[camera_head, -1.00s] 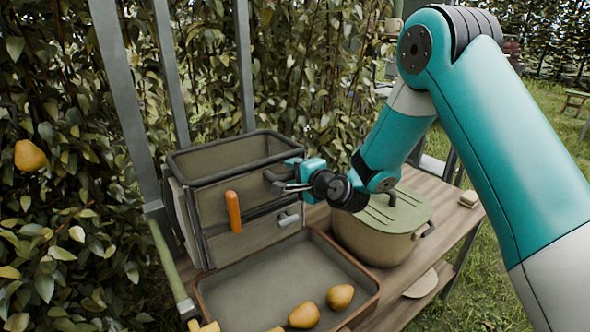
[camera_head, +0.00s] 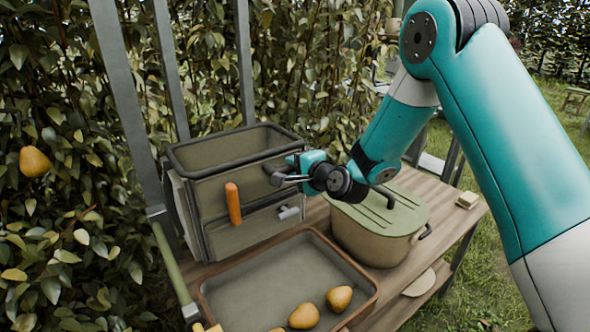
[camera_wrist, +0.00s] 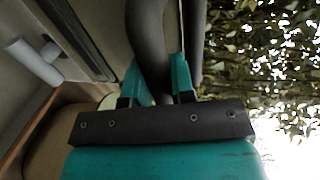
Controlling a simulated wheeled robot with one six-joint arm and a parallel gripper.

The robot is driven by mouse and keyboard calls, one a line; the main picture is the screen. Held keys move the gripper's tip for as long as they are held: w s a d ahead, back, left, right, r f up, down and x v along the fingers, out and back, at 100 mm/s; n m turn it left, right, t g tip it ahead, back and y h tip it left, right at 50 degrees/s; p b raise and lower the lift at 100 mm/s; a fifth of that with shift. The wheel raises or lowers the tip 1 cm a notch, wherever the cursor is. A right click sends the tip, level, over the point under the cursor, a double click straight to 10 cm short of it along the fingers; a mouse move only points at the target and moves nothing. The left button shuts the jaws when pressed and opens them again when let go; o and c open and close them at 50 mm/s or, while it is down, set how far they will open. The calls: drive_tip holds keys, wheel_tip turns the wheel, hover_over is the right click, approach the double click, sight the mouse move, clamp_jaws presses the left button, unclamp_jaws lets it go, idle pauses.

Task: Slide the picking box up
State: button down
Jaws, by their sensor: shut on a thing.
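The picking box (camera_head: 222,200) is a dark-rimmed, olive-grey open-topped box at the middle left of the head view, standing against the upright metal posts behind the tray. An orange handle (camera_head: 233,203) and a grey cylindrical handle (camera_head: 288,213) are on its front. My gripper (camera_head: 280,178) is at the box's right front edge, shut on the dark bar handle there. The wrist view shows the dark handle (camera_wrist: 147,45) between the teal fingers (camera_wrist: 161,78). The inside floor of the box is hidden.
A shallow tray (camera_head: 346,257) with several pears (camera_head: 339,298) lies in front of the box. A lidded pot (camera_head: 372,235) stands close to the right, below my arm. Leafy hedge (camera_head: 60,90) with a hanging pear (camera_head: 34,161) is at the left. Metal posts (camera_head: 168,75) rise behind the box.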

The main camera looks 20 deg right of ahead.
wheel_tip(320, 180, up, 17)
drive_tip(key=p, duration=1)
drive_tip(key=shift+w, duration=0.1)
drive_tip(key=c, duration=1.1)
unclamp_jaws()
drive_tip(key=shift+r, duration=0.1)
drive_tip(key=shift+o, duration=0.6)
drive_tip(key=shift+f, duration=0.2)
drive_tip(key=b+v, duration=0.9)
drive_tip(key=v, duration=0.8)
drive_tip(key=shift+s, duration=0.3)
drive_tip(key=shift+d, duration=0.1)
